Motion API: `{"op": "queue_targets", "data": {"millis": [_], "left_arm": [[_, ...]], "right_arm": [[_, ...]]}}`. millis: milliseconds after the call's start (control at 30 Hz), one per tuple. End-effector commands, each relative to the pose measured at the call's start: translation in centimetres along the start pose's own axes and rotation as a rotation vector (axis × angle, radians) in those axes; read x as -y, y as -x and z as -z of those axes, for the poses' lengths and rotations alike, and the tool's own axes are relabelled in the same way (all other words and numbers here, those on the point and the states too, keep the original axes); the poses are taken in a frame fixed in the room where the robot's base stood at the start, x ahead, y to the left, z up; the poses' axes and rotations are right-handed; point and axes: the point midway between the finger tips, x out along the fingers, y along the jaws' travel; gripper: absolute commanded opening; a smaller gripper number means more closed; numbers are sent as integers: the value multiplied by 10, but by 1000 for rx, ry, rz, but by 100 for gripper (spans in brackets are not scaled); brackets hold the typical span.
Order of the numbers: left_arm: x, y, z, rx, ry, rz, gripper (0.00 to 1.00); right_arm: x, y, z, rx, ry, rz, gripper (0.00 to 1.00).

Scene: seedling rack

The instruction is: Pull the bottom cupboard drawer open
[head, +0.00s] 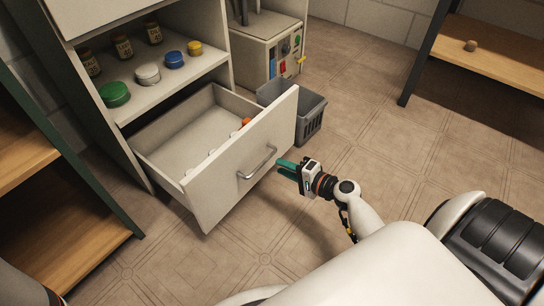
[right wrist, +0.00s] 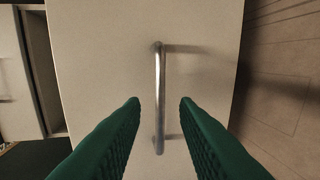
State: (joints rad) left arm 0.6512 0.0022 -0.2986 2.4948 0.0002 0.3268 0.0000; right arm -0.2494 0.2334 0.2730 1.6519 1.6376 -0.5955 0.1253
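The bottom cupboard drawer (head: 213,181) stands pulled out from the white cupboard, its inside showing. Its front carries a metal bar handle (head: 257,163). In the right wrist view the handle (right wrist: 160,97) runs upright across the pale drawer front (right wrist: 105,60). My right gripper (head: 281,167) is open and empty, just in front of the handle and apart from it. In the right wrist view its green fingers (right wrist: 160,100) are spread, with the handle lined up in the gap between them. My left gripper is not in view.
Small items lie in the drawer, among them an orange one (head: 246,122). Jars and lids stand on the shelf (head: 180,82) above. A grey basket (head: 311,115) is close behind the drawer front. A wooden shelf unit (head: 75,215) stands at left. The tiled floor at right is clear.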

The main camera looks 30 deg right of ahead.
Motion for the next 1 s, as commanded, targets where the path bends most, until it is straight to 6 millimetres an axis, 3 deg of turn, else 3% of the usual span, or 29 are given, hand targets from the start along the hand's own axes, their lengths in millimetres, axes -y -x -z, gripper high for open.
{"op": "queue_targets", "data": {"millis": [100,300,1000], "left_arm": [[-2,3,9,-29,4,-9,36],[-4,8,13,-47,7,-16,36],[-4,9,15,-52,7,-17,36]], "right_arm": [[-2,24,0,1,-1,2,28],[-1,44,0,0,-1,0,28],[-4,46,1,9,18,3,28]]}}
